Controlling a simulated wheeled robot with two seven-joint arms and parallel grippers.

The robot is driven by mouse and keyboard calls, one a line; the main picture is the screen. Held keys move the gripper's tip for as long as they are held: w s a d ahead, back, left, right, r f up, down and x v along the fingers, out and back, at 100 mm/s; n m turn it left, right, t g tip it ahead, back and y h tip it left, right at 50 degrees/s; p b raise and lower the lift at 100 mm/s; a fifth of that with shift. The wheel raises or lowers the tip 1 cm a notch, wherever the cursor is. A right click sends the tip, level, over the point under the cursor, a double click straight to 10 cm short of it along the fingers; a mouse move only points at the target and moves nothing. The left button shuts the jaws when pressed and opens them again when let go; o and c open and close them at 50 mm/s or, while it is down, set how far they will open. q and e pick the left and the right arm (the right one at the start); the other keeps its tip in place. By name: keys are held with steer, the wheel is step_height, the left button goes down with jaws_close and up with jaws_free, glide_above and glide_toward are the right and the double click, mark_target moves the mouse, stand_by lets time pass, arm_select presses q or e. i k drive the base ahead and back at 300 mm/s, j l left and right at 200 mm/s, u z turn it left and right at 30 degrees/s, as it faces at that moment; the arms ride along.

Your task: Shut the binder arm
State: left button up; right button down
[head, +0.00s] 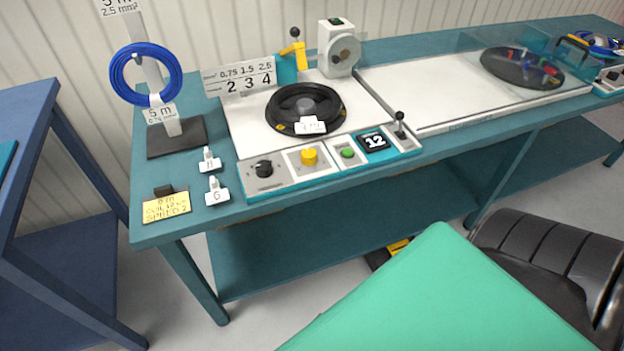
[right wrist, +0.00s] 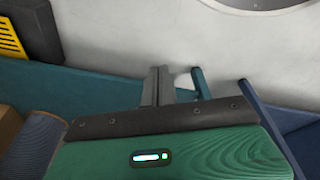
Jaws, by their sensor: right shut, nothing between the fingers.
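A yellow arm (head: 293,50) with a black ball knob stands raised on a teal block at the back of the white bench machine, in the head view. It appears to be the binder arm. A black reel (head: 305,106) with a white tag lies flat in front of it. My right gripper (right wrist: 160,72) shows only in the right wrist view, with its fingers together and nothing between them. Its fingers point toward a pale floor area, and the yellow arm is not in that view. My left gripper is in neither view.
A black-knobbed lever (head: 400,125) stands at the control panel's right end. A white unit with a grey disc (head: 343,50) is right of the yellow arm. A blue coil (head: 146,75) hangs on a stand at left.

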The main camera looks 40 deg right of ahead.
mark_target(298, 48)
steer(key=i+l+z, duration=0.25)
steer(key=l, duration=0.25)
steer(key=i+l+z, duration=0.3)
steer(key=l, duration=0.15)
